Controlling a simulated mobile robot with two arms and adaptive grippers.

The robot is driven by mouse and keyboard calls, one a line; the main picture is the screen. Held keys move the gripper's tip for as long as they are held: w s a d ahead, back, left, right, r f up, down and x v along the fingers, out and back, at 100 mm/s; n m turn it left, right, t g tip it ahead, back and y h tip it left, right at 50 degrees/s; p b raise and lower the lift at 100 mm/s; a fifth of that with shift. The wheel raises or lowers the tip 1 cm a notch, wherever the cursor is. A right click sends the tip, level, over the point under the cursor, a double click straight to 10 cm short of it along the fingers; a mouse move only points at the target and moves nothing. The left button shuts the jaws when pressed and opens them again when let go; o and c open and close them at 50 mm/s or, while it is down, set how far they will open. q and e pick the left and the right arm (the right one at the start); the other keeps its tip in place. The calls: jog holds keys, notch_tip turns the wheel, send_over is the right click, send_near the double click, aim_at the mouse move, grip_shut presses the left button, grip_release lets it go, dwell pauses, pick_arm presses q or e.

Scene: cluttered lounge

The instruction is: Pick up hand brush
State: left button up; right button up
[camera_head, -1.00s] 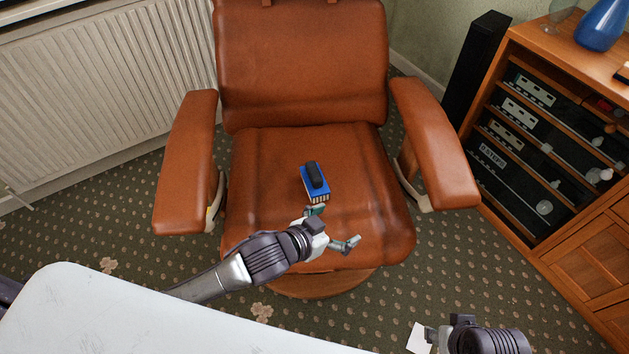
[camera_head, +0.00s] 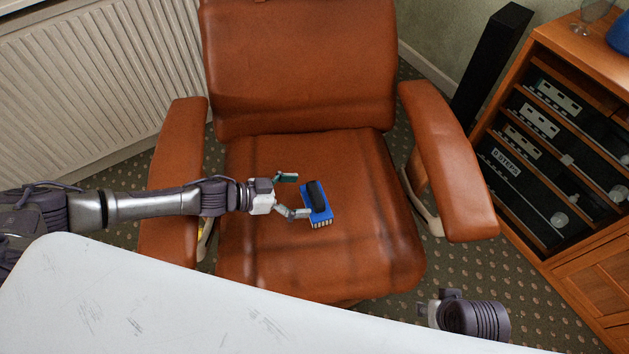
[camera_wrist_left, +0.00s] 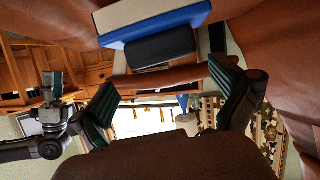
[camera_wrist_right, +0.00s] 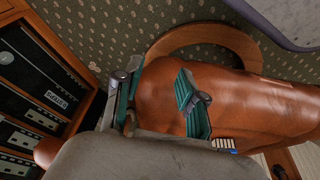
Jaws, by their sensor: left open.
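The hand brush (camera_head: 317,203), with a blue body, black handle and pale bristles, lies on the seat of the brown leather chair. It also shows at the top of the left wrist view (camera_wrist_left: 155,28). My left gripper (camera_head: 294,195) is open just left of the brush, its fingers pointing toward it. The lower fingertip is close to the brush's left side; I cannot tell whether it touches. My right gripper (camera_head: 428,312) is low at the right, away from the brush. Its fingers stand apart in the right wrist view (camera_wrist_right: 158,98), where the brush's bristles (camera_wrist_right: 224,143) show beyond.
The chair (camera_head: 300,65) has a raised armrest on each side; my left arm passes over the left one. A white surface (camera_head: 150,300) fills the lower left. A wooden cabinet (camera_head: 560,75) with audio gear and a black speaker (camera_head: 490,65) stand at right.

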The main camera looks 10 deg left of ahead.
aim_at(324, 194)
pick_arm(q)
jog(key=shift+w, duration=0.3)
jog(key=shift+w+d+f, duration=0.1)
jog(key=shift+w+f, duration=0.1)
jog(key=shift+w, duration=0.05)
jog(key=x, duration=0.2)
jog(key=b+x, duration=0.2)
jog(key=x, duration=0.1)
jog(key=shift+s+d+f, duration=0.15)
jog(key=shift+d+f, duration=0.15)
jog(key=shift+f, duration=0.15)
jog(key=shift+w+d+f, duration=0.1)
jog(key=shift+w+d, duration=0.15)
jog(key=shift+d, duration=0.15)
jog(key=c, duration=1)
pick_arm(e)
jog(key=v, duration=0.5)
jog(key=shift+w+r, duration=0.2)
jog(key=shift+r, duration=0.2)
